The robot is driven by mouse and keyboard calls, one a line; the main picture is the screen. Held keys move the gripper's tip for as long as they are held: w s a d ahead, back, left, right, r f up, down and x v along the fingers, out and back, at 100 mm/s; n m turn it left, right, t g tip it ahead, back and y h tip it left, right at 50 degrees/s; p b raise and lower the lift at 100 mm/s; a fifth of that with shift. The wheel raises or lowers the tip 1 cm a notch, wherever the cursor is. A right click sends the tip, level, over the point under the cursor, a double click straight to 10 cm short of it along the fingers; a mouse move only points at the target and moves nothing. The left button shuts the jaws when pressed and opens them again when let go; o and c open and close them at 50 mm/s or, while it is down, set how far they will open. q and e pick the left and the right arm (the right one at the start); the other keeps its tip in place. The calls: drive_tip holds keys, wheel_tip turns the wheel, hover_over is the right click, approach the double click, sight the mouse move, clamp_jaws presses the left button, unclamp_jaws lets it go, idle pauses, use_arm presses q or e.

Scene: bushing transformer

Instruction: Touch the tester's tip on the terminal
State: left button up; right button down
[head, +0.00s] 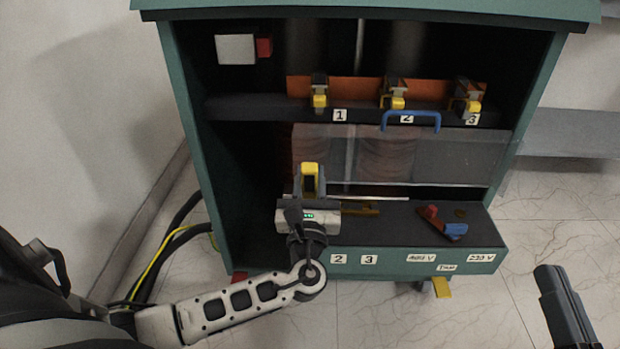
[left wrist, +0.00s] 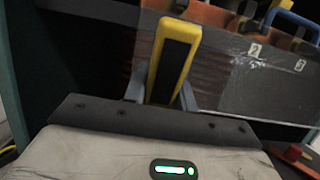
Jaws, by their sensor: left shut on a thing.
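My left gripper (head: 308,196) is shut on a yellow tester with a dark face (head: 310,178), held upright in front of the cabinet's lower part. In the left wrist view the tester (left wrist: 172,65) stands between the grey fingers (left wrist: 160,98). I cannot make out its tip. Terminals with yellow and dark parts sit on the upper shelf: terminal 1 (head: 319,92), terminal 2 (head: 394,93) and terminal 3 (head: 469,97). They stand behind and above the tester, apart from it. My right gripper (head: 566,305) is at the lower right, away from the cabinet; its opening is unclear.
A clear panel (head: 455,160) with a blue handle (head: 411,120) stands below the shelf. On the lower ledge (head: 385,235) sits a red and blue switch (head: 443,222). A yellow piece (head: 441,287) hangs below. Cables (head: 165,245) run left of the green cabinet (head: 187,125).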

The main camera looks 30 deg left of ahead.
sight(310, 162)
use_arm(q)
drive_tip(key=shift+r, duration=0.1)
wheel_tip(310, 162, up, 4)
drive_tip(key=p, duration=0.4)
idle(0.5)
